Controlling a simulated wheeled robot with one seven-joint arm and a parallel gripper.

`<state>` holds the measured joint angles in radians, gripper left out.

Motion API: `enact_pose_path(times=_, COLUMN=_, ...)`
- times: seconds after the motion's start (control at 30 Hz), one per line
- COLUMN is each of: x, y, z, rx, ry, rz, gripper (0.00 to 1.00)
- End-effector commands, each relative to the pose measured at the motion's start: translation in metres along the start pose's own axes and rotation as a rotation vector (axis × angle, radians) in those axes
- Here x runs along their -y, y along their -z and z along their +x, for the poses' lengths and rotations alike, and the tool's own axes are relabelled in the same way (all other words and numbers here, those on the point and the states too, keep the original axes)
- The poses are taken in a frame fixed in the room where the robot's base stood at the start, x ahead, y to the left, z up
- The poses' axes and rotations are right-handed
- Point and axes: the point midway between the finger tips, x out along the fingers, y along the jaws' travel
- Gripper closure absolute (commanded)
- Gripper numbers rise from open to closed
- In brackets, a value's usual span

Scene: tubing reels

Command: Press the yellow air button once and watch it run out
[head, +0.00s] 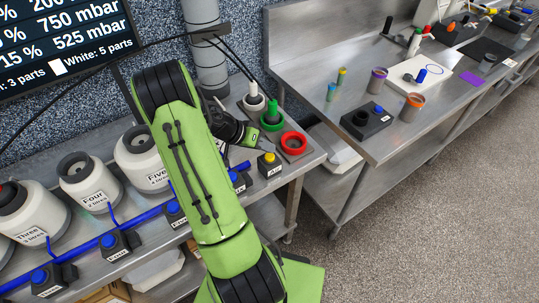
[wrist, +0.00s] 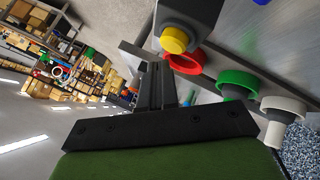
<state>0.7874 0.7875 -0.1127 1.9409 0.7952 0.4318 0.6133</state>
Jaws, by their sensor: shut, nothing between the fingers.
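The yellow air button (head: 269,157) sits on a small grey box labelled Air at the right end of the left bench. In the wrist view the yellow button (wrist: 174,40) shows just past my fingertips, standing up from its box and not pushed flat. My gripper (wrist: 153,68) is shut and empty. Its fingertips look close to the button, with no clear contact visible. In the head view my arm and wrist are beside the button, to its left, and hide most of the fingers.
A red ring (head: 293,143), green holder (head: 271,115) and white holder (head: 254,101) stand behind the button. Blue-button boxes (head: 118,243) and white canisters (head: 89,184) line the bench to the left. A gap separates it from the right bench (head: 350,75).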

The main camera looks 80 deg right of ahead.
Motion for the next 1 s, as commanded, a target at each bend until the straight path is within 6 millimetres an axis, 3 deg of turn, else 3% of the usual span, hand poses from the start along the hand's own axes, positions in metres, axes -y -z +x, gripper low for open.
enact_pose_path(times=1.0, x=0.0045, y=-0.0046, z=0.0061, rx=0.0, ry=0.0, rz=0.0, gripper=1.0)
